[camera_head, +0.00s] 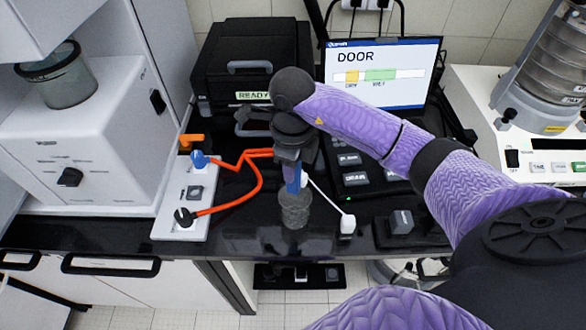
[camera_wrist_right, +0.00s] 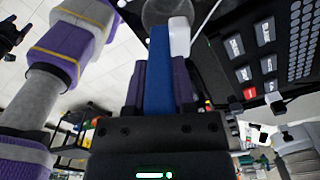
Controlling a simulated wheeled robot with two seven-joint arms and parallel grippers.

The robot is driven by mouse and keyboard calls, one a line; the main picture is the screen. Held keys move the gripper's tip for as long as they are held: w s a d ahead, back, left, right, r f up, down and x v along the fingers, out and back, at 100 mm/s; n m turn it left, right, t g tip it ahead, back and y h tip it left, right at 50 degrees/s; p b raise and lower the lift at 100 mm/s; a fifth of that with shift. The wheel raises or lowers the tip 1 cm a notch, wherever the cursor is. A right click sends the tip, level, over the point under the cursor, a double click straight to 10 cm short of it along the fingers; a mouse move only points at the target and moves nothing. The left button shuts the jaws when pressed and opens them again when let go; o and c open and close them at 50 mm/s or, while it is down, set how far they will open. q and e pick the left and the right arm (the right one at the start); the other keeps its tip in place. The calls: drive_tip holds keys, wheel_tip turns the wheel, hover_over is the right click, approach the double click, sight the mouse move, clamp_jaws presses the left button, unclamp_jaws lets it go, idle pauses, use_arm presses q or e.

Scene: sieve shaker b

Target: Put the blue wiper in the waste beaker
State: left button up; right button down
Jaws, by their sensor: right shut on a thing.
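My right gripper (camera_head: 291,172) points down over the black bench and is shut on the blue wiper (camera_head: 293,182). In the right wrist view, the wiper (camera_wrist_right: 160,75) stands as a flat blue strip between the two purple fingers of the gripper (camera_wrist_right: 160,85). A grey, see-through beaker (camera_head: 295,210), which looks like the waste beaker, stands near the bench's front edge just below the wiper. Its round shape shows beyond the wiper's tip in the wrist view (camera_wrist_right: 165,12). I cannot tell whether the wiper's lower end is inside it. My left gripper is out of view.
A white power strip (camera_head: 186,203) with orange cables (camera_head: 250,185) lies left of the beaker. A white cable with a plug (camera_head: 347,224) is close on its right. A black keypad panel (camera_head: 355,180), a screen (camera_head: 380,72) and a black READY machine (camera_head: 250,60) stand behind.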

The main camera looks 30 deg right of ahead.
drive_tip(key=shift+f, duration=0.75)
drive_tip(key=shift+f+b, duration=0.55)
drive_tip(key=shift+f, duration=0.05)
drive_tip(key=shift+c, duration=2.2)
unclamp_jaws()
